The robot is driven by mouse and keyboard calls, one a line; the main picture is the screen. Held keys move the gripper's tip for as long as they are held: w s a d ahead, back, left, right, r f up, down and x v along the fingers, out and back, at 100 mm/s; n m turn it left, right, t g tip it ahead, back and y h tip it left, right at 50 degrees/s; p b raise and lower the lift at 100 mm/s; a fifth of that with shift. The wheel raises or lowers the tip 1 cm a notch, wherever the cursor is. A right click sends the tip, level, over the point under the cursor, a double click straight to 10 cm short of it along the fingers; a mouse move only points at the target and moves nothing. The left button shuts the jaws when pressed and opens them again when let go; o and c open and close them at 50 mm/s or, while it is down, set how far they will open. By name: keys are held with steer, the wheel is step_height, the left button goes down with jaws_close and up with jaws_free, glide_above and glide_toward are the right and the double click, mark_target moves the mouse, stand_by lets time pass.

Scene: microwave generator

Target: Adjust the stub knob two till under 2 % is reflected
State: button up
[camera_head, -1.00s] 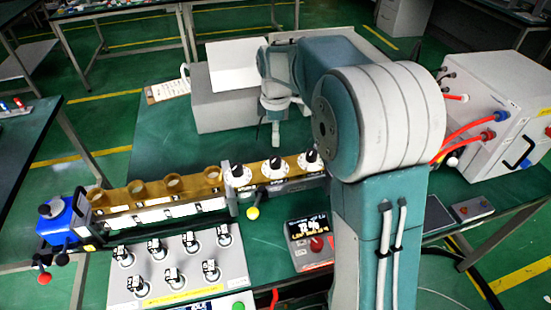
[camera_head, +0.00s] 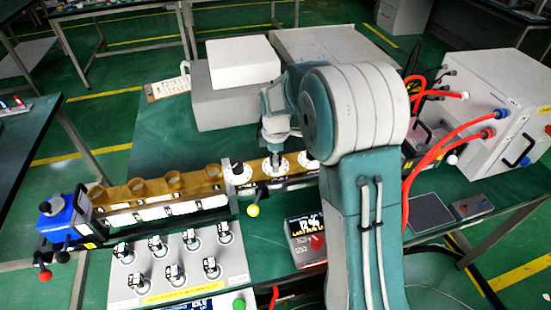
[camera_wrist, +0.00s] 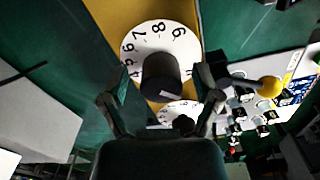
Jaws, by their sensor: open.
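Three stub knobs with white numbered dials stand in a row on the brass waveguide: the left knob (camera_head: 238,172), the middle knob (camera_head: 275,168) under my gripper (camera_head: 275,157), and the right knob (camera_head: 307,160), partly behind my arm. In the wrist view, a black knob (camera_wrist: 161,77) on a white dial (camera_wrist: 150,35) lies between the two spread fingers of my gripper (camera_wrist: 162,84). The fingers are open, with a gap on each side. The meter display (camera_head: 306,226) is lit, seems to read about 12 %, and is too small to read surely.
A panel with several black toggles (camera_head: 170,265) stands in front of the waveguide. A yellow ball-ended handle (camera_head: 253,210) sticks out before the left knob. A white generator box (camera_head: 505,105) with red cables is at right. Grey boxes (camera_head: 235,85) stand behind.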

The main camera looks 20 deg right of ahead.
jaws_close()
steer(key=shift+m, duration=0.4)
steer(key=m, duration=0.5)
steer(key=shift+m, duration=0.3)
steer(key=m, duration=0.6)
steer(key=shift+f+m, duration=0.1)
steer(key=shift+m, duration=0.3)
steer(key=shift+s, duration=0.1)
jaws_free()
